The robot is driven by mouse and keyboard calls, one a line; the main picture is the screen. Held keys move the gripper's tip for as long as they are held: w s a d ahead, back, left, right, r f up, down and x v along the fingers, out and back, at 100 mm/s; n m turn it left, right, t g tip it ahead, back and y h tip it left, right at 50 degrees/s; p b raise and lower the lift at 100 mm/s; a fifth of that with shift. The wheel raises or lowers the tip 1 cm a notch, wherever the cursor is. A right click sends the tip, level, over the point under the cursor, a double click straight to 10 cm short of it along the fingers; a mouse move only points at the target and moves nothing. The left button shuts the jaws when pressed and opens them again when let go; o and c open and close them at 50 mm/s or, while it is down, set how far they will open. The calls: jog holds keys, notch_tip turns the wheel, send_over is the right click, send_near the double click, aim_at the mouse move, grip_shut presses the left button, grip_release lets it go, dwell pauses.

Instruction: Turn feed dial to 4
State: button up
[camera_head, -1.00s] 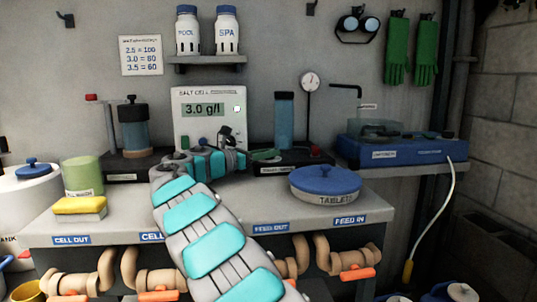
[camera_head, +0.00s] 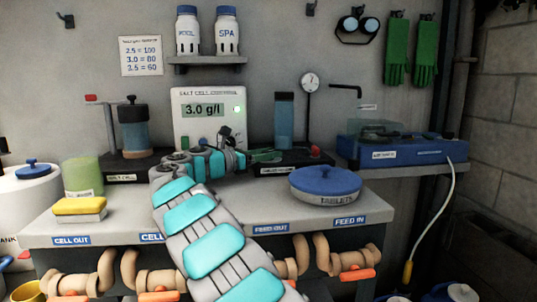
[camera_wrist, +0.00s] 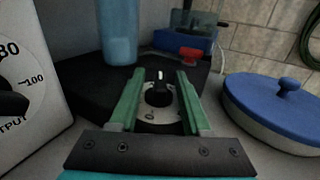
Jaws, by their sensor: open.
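The dial (camera_wrist: 159,94) has a black knob with a white pointer mark on a pale round plate. In the wrist view the pointer faces away from me, roughly straight up the picture. A small mark like a 0 shows at the plate's lower left; the other numbers are hidden or too small to read. My gripper (camera_wrist: 159,76) is open, with one green finger on each side of the knob; I cannot tell whether they touch it. In the head view my gripper (camera_head: 264,155) is at the front of a black base (camera_head: 285,168), and the dial cannot be made out.
A salt cell control box (camera_head: 208,103) reads 3.0 g/l, with a green light. A blue cylinder (camera_head: 284,120) stands behind the dial. A blue-lidded tablet tub (camera_head: 325,183) is close on the right. A red knob (camera_head: 315,151) is on the base. A wall chart (camera_head: 140,56) hangs left.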

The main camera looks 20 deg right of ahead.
jog(key=a, duration=0.5)
jog(key=s+a, duration=0.1)
jog(key=a, duration=0.1)
jog(key=shift+s+a, duration=0.1)
jog(key=shift+a, duration=0.25)
jog(key=shift+c, duration=0.2)
